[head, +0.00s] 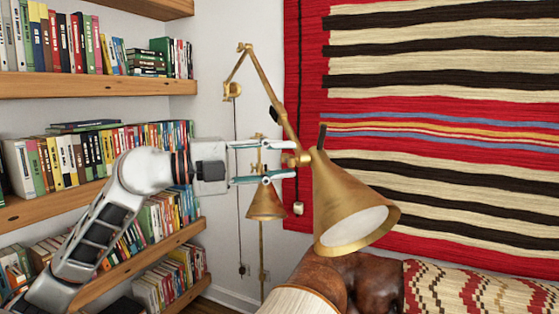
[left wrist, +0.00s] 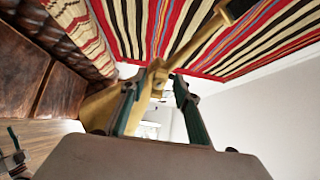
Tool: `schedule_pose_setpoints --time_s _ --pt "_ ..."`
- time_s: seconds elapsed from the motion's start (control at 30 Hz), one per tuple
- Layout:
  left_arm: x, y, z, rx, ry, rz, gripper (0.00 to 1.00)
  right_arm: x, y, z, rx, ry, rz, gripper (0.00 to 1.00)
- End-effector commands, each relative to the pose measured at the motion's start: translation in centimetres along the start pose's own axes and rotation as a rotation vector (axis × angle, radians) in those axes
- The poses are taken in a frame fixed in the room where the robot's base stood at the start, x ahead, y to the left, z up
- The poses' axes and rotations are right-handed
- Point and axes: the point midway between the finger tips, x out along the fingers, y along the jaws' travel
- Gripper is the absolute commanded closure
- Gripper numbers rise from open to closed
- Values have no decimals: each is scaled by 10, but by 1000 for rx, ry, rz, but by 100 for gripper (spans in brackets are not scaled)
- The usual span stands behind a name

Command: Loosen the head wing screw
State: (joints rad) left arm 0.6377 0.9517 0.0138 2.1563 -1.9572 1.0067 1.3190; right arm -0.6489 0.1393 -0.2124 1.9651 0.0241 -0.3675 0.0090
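The brass wall lamp's cone-shaped head (head: 350,205) hangs tilted, with its pale opening facing down and right. The brass head wing screw (head: 299,159) sits at the joint between the lamp arm and the head. My left gripper (head: 290,160) comes in from the left with its teal-edged fingers spread, one above and one below the screw. In the left wrist view the fingers of this gripper (left wrist: 157,82) stand apart with brass parts (left wrist: 158,68) beyond and between them. Contact cannot be made out. A small teal and dark shape at that view's lower left looks like my right gripper (left wrist: 14,150).
A second, smaller brass lamp (head: 266,203) stands behind the left gripper. Wooden shelves of books (head: 95,87) fill the left. A striped textile (head: 450,120) hangs behind the lamp. A brown leather seat (head: 355,278) with a patterned cushion (head: 480,290) lies below.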

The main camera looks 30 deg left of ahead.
Motion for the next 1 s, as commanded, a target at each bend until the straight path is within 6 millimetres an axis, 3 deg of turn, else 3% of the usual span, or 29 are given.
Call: schedule_pose_setpoints --time_s 0.27,1.0 --pt "-13 1 1 -1 -2 2 69 0 0 2 -1 -4 0 60" --pt "-110 1 0 -2 -1 0 69 0 0 2 -1 -3 0 60"
